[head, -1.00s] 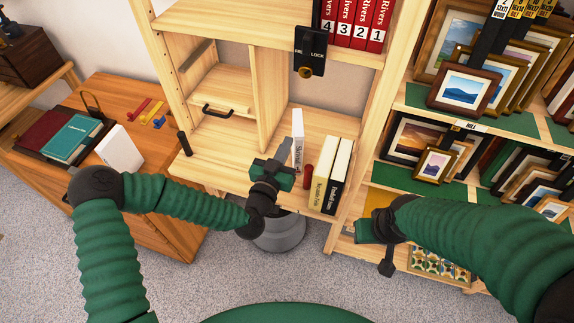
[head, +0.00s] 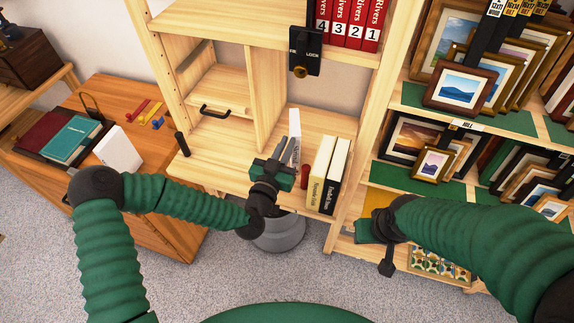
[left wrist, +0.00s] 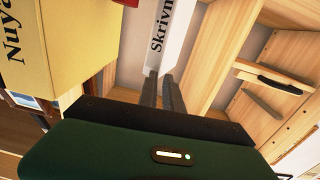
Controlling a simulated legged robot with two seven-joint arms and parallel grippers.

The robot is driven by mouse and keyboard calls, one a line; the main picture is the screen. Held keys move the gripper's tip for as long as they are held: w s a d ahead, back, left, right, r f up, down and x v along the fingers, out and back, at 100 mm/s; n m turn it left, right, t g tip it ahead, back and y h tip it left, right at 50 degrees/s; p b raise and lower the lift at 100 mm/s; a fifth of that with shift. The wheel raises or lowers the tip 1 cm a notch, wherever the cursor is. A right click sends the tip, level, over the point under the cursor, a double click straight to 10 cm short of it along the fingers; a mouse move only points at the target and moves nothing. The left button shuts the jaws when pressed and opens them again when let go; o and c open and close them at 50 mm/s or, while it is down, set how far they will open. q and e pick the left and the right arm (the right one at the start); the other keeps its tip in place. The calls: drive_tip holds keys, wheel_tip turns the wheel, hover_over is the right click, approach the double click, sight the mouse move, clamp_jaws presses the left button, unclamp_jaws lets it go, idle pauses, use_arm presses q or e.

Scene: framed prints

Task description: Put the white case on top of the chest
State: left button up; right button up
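A white case (head: 295,138) with dark lettering on its spine stands upright on the wooden shelf; it also shows in the left wrist view (left wrist: 175,35). My left gripper (head: 283,148) is at its near left side. In the left wrist view its two fingers (left wrist: 160,85) are parted by a narrow gap, with their tips by the case's lower part; I cannot tell whether they touch it. The orange-brown wooden chest (head: 168,205) is at the left. My right gripper (head: 384,250) is low at the right; its finger opening is unclear.
A cream book (head: 321,172) and a black-spined book (head: 336,177) stand right of the case, near a small red object (head: 305,175). The chest top holds a white box (head: 118,150), a teal book (head: 72,142) and small coloured pieces. A grey bin (head: 280,232) stands below.

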use_arm(q)
drive_tip(key=o, duration=0.5)
drive_tip(key=shift+d, duration=0.1)
drive_tip(key=shift+c, duration=0.2)
drive_tip(key=o, duration=0.4)
drive_tip(key=shift+c, duration=0.2)
drive_tip(key=shift+a, duration=0.2)
